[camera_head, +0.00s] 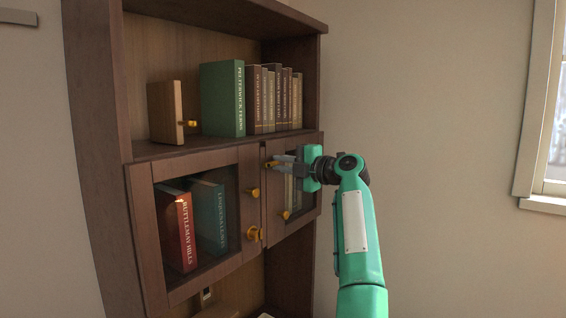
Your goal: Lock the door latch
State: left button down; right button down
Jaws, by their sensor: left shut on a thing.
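A dark wooden cabinet door with a glass pane, the right door (266,212), sits beside the left door (147,225); both look closed or nearly so. A small brass latch piece (270,164) shows at the upper left of the right door. My left gripper (276,163), on a green arm, has its grey fingers shut on this brass piece, which they partly hide. Other brass fittings are a knob (253,192) and a catch (254,234) on the left door's right edge, and a small knob (286,215) low on the right door. My right gripper is not in view.
An open shelf above the doors holds a green book (222,98), several brown books (274,98) and a wooden bookend (165,112). A red book (180,230) and a teal book (208,215) stand behind the left glass. The wall at right is bare up to the window (545,110).

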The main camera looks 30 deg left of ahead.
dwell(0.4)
pick_arm(q)
jog(key=c, duration=1.4)
grip_release()
jog(key=shift+c, duration=0.2)
jog(key=shift+f, duration=0.1)
jog(key=shift+d+b, duration=0.3)
jog(key=shift+d, duration=0.1)
jog(key=s+d+b, duration=0.1)
jog(key=d+b, duration=0.5)
jog(key=d, duration=0.7)
